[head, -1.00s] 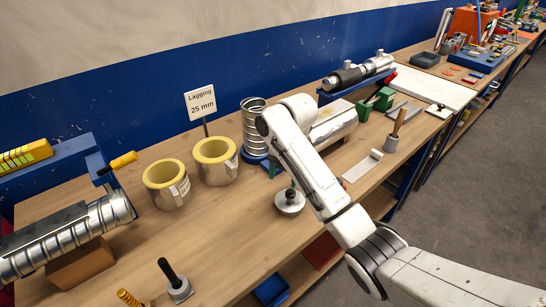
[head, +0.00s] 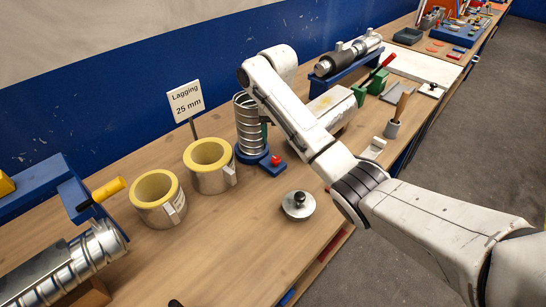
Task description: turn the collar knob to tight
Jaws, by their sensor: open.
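An upright spiral duct piece (head: 250,126) stands in a blue base (head: 250,155) near the wall. A red knob (head: 276,160) sits on the part of the base that juts out to the right; I cannot tell for certain that it is the collar knob, and no tight mark is readable. A green piece shows between the duct and my arm. My arm reaches in from the lower right and bends above and right of the duct. My gripper is not visible; the arm hides whatever lies behind it.
Two yellow-lined lagging rings (head: 158,199) (head: 209,165) stand left of the duct, by a "Lagging 25 mm" sign (head: 186,101). A round metal lid (head: 298,205) lies in front. A horizontal spiral duct (head: 75,267) is at lower left. The front middle of the bench is clear.

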